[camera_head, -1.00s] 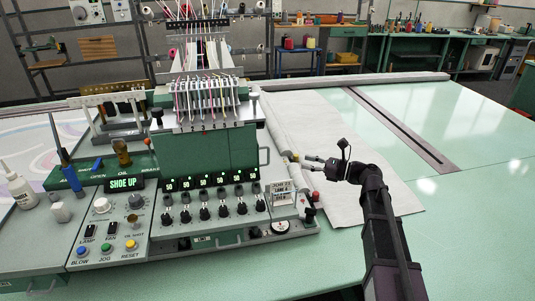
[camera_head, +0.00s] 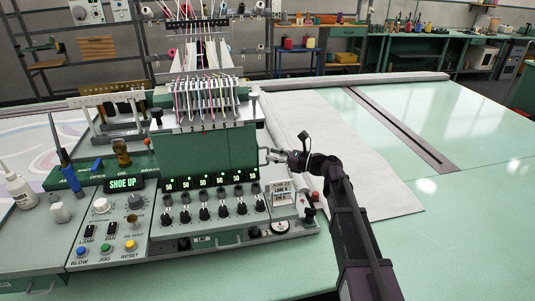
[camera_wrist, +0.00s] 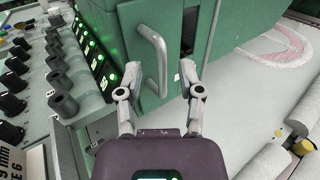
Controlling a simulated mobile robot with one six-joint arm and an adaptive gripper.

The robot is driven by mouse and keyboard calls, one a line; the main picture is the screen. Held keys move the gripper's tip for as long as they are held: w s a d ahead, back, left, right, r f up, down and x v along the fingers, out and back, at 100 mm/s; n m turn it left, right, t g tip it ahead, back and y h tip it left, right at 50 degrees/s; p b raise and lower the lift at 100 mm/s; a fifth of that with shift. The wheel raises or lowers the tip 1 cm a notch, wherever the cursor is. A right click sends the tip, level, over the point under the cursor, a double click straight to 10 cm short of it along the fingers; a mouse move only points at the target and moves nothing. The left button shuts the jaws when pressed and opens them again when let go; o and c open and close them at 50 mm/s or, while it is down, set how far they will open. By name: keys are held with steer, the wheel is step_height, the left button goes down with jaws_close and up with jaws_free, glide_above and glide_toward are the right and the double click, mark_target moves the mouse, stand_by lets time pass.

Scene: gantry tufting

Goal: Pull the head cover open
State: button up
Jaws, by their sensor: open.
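The head cover (camera_head: 205,150) is the dark green box front on the tufting head, and it looks closed in the head view. Its pale bar handle (camera_wrist: 156,58) stands off the green side in the wrist view; in the head view the handle (camera_head: 262,155) is at the cover's right edge. My gripper (camera_wrist: 161,74) is open and empty, with one finger on each side of the handle's lower part in the picture. I cannot tell whether the fingers touch it. In the head view my gripper (camera_head: 272,155) is right beside the handle.
A control panel (camera_head: 118,225) with knobs and buttons lies left of and below the cover. White cloth (camera_head: 355,170) covers the table to the right, and the green table top (camera_head: 450,120) beyond is mostly clear. A dark slotted rail (camera_head: 400,130) crosses it.

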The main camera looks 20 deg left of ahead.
steer(key=shift+a, duration=1.05)
jaws_close()
